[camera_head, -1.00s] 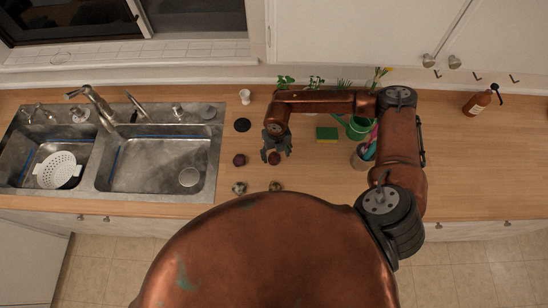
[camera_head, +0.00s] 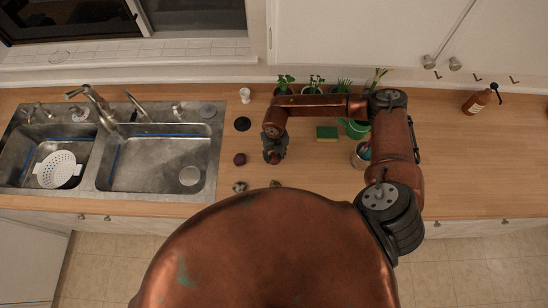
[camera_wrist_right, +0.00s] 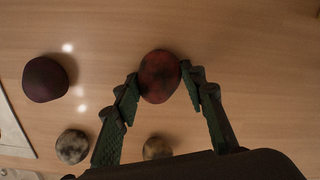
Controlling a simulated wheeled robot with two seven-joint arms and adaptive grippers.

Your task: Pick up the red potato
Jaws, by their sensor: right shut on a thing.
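The red potato (camera_wrist_right: 159,76) is round and mottled dark red. It sits between the fingertips of my right gripper (camera_wrist_right: 160,82), which is shut on it. In the head view my right gripper (camera_head: 274,154) points down at the counter just right of the sink, and the potato is mostly hidden under it. I cannot tell whether the potato still touches the counter. My left gripper is not in view.
A dark purple potato (camera_wrist_right: 46,79) lies left of the gripper. Two mottled brownish potatoes (camera_wrist_right: 73,146) (camera_wrist_right: 157,148) lie nearer me. The sink (camera_head: 160,160) is at left. A sponge (camera_head: 327,133), potted plants (camera_head: 314,86) and a utensil holder (camera_head: 361,157) are at right.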

